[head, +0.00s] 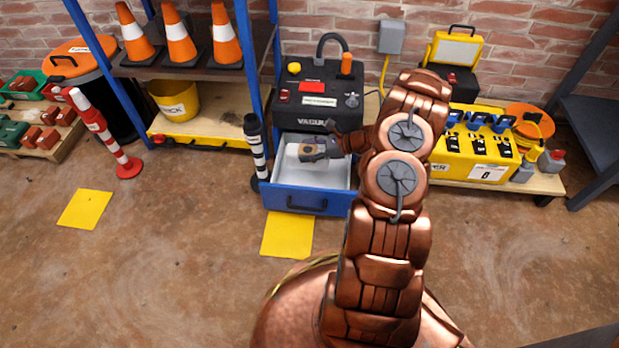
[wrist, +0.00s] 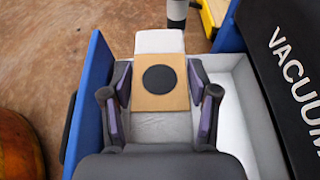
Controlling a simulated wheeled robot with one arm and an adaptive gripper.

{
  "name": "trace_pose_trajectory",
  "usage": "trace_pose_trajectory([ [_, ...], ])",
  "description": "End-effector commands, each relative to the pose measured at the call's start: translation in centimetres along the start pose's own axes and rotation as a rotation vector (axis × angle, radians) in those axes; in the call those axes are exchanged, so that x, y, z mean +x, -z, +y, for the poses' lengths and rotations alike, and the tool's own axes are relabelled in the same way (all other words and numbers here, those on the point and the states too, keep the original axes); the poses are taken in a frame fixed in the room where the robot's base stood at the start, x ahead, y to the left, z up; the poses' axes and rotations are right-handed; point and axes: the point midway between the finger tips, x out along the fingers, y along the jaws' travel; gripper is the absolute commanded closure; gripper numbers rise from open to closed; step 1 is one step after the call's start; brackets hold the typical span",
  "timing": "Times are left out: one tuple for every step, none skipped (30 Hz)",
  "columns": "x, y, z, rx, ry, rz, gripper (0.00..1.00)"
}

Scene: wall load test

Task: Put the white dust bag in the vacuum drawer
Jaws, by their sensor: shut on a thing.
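The vacuum drawer (head: 318,198) is blue outside with a pale inside, and it is pulled open below the black vacuum (head: 318,98). In the wrist view the drawer's blue front wall (wrist: 97,95) is at the left. My gripper (head: 318,150) reaches over the drawer. In the wrist view my gripper (wrist: 160,92) is shut on the dust bag (wrist: 158,41), white with a tan card and a dark round port between the fingers. The bag is within the drawer's outline; I cannot tell whether it touches the floor. In the head view the bag is hard to tell from the pale drawer.
A black and white striped post (head: 256,150) stands close to the drawer's left side. A yellow power box (head: 470,145) is to the right. Shelves with cones (head: 178,40) are at the left.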

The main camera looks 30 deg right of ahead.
Motion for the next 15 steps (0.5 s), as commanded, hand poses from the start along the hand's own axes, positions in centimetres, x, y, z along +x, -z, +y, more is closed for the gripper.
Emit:
trace_pose_trajectory([
  [-0.2, 1.1, 0.6, -0.001, -0.010, 0.000, 0.76],
  [-0.4, 1.5, 0.8, -0.005, -0.015, 0.000, 0.76],
  [-0.6, 2.0, 1.2, -0.009, -0.021, 0.000, 0.76],
  [-0.7, 2.2, 1.3, -0.011, -0.024, 0.000, 0.76],
  [-0.8, 2.5, 1.4, -0.012, -0.026, 0.001, 0.76],
  [-0.8, 2.9, 1.6, -0.013, -0.028, 0.001, 0.76],
  [-0.8, 3.1, 1.6, -0.014, -0.029, 0.001, 0.76],
  [-0.8, 3.4, 1.6, -0.015, -0.029, 0.002, 0.76],
  [-0.7, 3.9, 1.6, -0.014, -0.028, 0.002, 0.76],
  [-0.6, 4.3, 1.6, -0.014, -0.027, 0.002, 0.76],
  [-0.5, 4.7, 1.6, -0.013, -0.026, 0.002, 0.76],
  [-0.3, 5.4, 1.6, -0.012, -0.025, 0.002, 0.76],
  [-0.1, 5.9, 1.6, -0.012, -0.025, 0.002, 0.76],
  [0.1, 6.4, 1.6, -0.011, -0.025, 0.002, 0.76],
  [0.4, 7.1, 1.6, -0.011, -0.025, 0.002, 0.76],
])
